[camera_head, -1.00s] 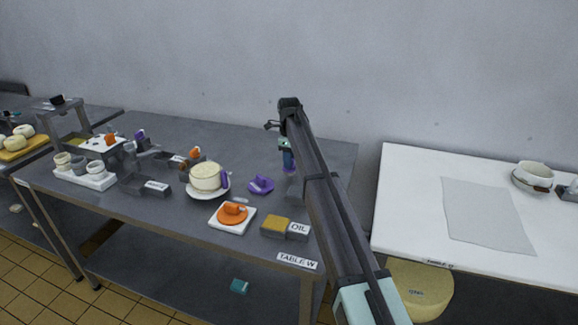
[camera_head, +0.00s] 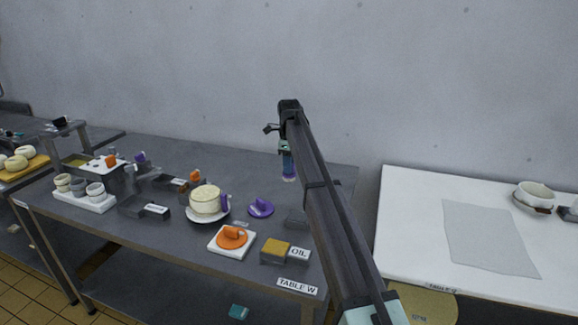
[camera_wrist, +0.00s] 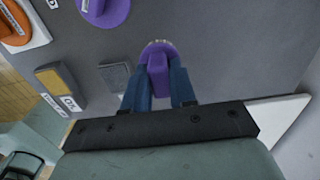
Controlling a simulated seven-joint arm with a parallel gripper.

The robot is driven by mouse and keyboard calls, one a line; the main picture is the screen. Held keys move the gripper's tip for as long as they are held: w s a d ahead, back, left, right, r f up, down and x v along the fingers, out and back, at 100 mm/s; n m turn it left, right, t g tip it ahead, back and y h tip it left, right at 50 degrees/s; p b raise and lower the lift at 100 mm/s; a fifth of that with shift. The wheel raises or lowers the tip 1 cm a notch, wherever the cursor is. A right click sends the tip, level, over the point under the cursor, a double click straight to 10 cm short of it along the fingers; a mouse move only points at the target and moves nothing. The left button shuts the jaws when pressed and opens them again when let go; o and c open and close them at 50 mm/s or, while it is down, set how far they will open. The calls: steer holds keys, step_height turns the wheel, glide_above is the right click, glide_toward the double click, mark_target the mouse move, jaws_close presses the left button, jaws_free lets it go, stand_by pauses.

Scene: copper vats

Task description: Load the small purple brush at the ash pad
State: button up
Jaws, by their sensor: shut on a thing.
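My gripper (camera_head: 288,160) is shut on a small purple brush (camera_wrist: 158,72) and holds it above the dark table, towards its right end. In the wrist view the purple handle sits between my two blue fingers, with a pale rounded edge beyond it. A plain grey pad (camera_wrist: 115,76), possibly the ash pad, lies just left of the brush in the wrist view. In the head view it shows (camera_head: 296,217) partly behind my arm; I read no label on it. Beside it is a yellow-topped pad marked OIL (camera_head: 275,248).
A larger purple brush (camera_head: 261,208) lies on the table near the grey pad. An orange brush (camera_head: 232,238) rests on a white square plate. A cream pot (camera_head: 206,200) stands further left. A white table (camera_head: 410,215) with a grey sheet is at the right, past a gap.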

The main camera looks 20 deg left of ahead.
steer(key=shift+c, duration=0.8)
steer(key=shift+s+d+r, duration=0.15)
steer(key=shift+r, duration=0.05)
steer(key=s+d, duration=0.7)
steer(key=s, duration=0.4)
steer(key=shift+w+a+f, duration=0.1)
steer(key=shift+a+f, duration=0.05)
steer(key=shift+f, duration=2.95)
steer(key=shift+f, duration=0.65)
steer(key=shift+r, duration=0.15)
step_height(320, 180, up, 7)
stand_by(0.4)
